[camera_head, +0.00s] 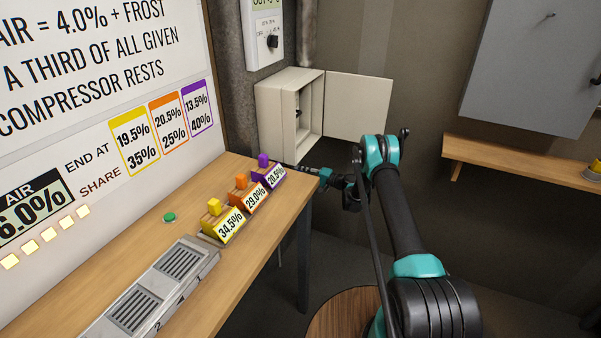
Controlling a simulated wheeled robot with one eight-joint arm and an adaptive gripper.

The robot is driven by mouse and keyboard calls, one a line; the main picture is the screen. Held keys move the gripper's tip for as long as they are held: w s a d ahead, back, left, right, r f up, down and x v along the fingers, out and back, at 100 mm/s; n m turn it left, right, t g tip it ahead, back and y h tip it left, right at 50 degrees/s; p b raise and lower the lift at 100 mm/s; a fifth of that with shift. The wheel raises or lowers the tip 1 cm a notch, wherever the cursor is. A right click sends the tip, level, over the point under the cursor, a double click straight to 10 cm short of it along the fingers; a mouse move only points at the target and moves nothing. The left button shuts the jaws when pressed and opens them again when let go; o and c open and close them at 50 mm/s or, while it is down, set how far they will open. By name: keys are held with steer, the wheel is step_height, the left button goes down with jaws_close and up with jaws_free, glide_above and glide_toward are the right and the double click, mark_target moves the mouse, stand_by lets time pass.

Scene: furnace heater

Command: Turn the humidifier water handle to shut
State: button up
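I cannot tell for sure which part is the humidifier water handle. An open beige wall cabinet (275,112) stands behind the table's far end, its door (358,108) swung out to the right. A small dark fitting (299,108) shows inside it, too small to make out. My gripper (306,170) is low in front of the cabinet, at the far end of the table, just right of the purple block (263,161). Its fingers point left and are small and dark, so I cannot see whether they are open or shut or touch anything.
A wooden table (190,207) holds yellow (214,207), orange (241,181) and purple blocks on labelled stands, a green button (169,217) and a grey vented unit (150,293). A control box with a dark knob (272,41) hangs above the cabinet. A shelf (520,160) is at right.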

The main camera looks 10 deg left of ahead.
steer(key=shift+o, duration=1)
steer(key=v, duration=1.2)
